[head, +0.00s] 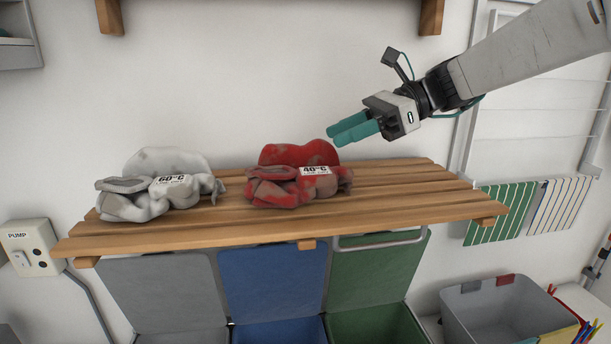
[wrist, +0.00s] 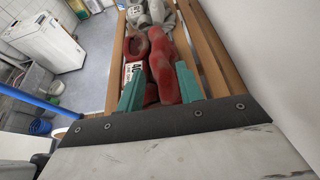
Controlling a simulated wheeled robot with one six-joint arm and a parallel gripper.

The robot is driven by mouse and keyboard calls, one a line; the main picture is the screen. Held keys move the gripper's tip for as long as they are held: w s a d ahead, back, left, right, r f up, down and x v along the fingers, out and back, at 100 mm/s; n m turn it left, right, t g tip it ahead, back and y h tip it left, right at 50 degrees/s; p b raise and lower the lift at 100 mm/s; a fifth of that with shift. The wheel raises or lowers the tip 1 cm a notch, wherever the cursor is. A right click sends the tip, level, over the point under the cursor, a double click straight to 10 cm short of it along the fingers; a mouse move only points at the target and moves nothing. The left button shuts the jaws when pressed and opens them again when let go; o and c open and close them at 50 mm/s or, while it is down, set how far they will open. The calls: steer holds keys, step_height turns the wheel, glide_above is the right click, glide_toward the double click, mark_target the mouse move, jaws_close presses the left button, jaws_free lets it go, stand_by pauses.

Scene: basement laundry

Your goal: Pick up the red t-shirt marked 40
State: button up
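The red t-shirt (head: 290,180) lies crumpled on the wooden slatted shelf (head: 400,190), with a white 40°C label facing front. It also shows in the wrist view (wrist: 163,60), ahead of and between the fingers. My gripper (head: 334,137) has teal fingers and is at the upper right of the shirt in the head view, pointing left. In the wrist view my gripper (wrist: 160,73) has its fingers spread apart, with nothing visibly clamped. Whether a fingertip touches the cloth is unclear.
A grey-white garment (head: 160,185) labelled 60°C lies left of the red shirt. Grey, blue (head: 275,285) and green bins stand below the shelf. A grey tub (head: 500,310) is at lower right. The wall is close behind the shelf. The shelf's right end is bare.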

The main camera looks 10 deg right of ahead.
mark_target(306, 149)
steer(key=shift+a+f, duration=0.1)
steer(key=shift+f, duration=0.1)
steer(key=x, duration=0.7)
steer(key=shift+a+r, duration=0.15)
steer(key=shift+a, duration=0.05)
steer(key=c, duration=0.8)
